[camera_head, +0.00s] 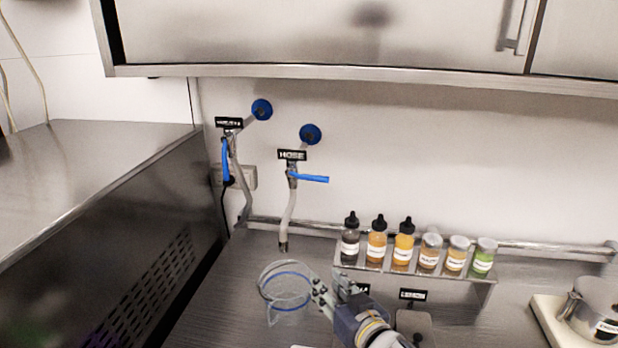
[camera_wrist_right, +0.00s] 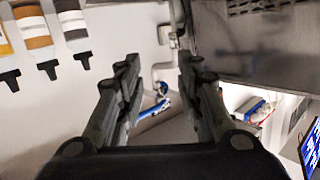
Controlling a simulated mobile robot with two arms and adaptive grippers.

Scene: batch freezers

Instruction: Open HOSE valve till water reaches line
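The HOSE valve has a blue handle (camera_head: 308,178) pointing right, below its black HOSE label (camera_head: 291,155). Its pale hose (camera_head: 287,215) hangs down to a metal nozzle (camera_head: 283,246) above the clear jug (camera_head: 264,294). A blue line rings the jug; I cannot make out water in it. My right gripper (camera_head: 332,287) is beside the jug's right side, overlapping its edge in the head view. In the wrist view its fingers (camera_wrist_right: 158,72) are apart with nothing visible held between them. The wrist picture looks upside down. My left gripper is not in view.
A second labelled valve with a hanging blue handle (camera_head: 226,160) is left of HOSE. A rack (camera_head: 405,271) with several bottles and jars stands right of the jug. A steel appliance (camera_head: 130,220) borders the left; a pot (camera_head: 597,308) sits far right. Cabinets hang above.

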